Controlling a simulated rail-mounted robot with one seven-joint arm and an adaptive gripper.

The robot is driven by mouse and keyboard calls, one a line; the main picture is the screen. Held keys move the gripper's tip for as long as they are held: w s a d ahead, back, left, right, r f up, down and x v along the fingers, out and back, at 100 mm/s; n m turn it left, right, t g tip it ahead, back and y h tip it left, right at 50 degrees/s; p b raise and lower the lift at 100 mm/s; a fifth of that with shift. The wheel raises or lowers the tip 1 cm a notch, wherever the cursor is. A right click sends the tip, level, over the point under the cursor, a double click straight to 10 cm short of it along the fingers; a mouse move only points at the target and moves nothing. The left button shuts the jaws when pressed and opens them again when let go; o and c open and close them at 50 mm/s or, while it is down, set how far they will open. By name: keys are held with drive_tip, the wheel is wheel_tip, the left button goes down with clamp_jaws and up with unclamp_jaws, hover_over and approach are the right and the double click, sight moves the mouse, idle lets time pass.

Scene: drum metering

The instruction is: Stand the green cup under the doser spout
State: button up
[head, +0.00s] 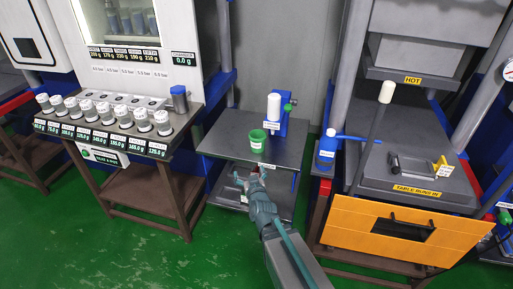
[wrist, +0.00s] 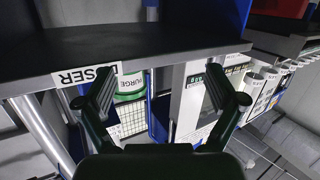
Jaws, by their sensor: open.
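The green cup (head: 257,140) stands upright on the grey doser table (head: 222,137), near its front edge. It bears a white label. My gripper (head: 243,180) is open and empty, low in front of the table edge and apart from the cup. In the wrist view, my open gripper (wrist: 165,90) frames a green item labelled PURGE (wrist: 130,85), apparently the cup.
A DOSER label (wrist: 84,75) marks the table edge, close to my fingers. A bench with several white-capped jars (head: 103,113) stands at left. A blue bottle (head: 327,147) and a press with an orange front (head: 370,228) stand at right. The tabletop left of the cup is clear.

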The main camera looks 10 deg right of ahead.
sight(258, 145)
drive_tip(key=d+r, duration=0.1)
drive_tip(key=w+d+r+m+t+h+b, duration=0.1)
drive_tip(key=d+r, duration=0.1)
drive_tip(key=d+r+t, duration=0.1)
drive_tip(key=r, duration=0.1)
drive_tip(key=shift+w+d+m, duration=0.25)
drive_tip(key=shift+d+m, duration=0.05)
drive_tip(key=shift+m, duration=0.1)
drive_tip(key=shift+h, duration=0.4)
drive_tip(key=w, duration=0.3)
drive_tip(key=w+p, duration=0.1)
drive_tip(key=w, duration=0.1)
drive_tip(key=shift+w+d+r, duration=0.1)
drive_tip(key=shift+w+d, duration=0.1)
drive_tip(key=shift+d, duration=0.1)
drive_tip(key=shift+w+d+r+p, duration=0.15)
drive_tip(key=shift+w+p, duration=0.3)
drive_tip(key=shift+w, duration=0.9)
drive_tip(key=shift+w+d+r+p, duration=0.15)
drive_tip(key=shift+w+p, duration=0.3)
drive_tip(key=shift+w, duration=0.85)
drive_tip(key=shift+s, duration=0.1)
drive_tip(key=c, duration=1.4)
drive_tip(key=shift+o, duration=0.2)
drive_tip(key=shift+r, duration=0.1)
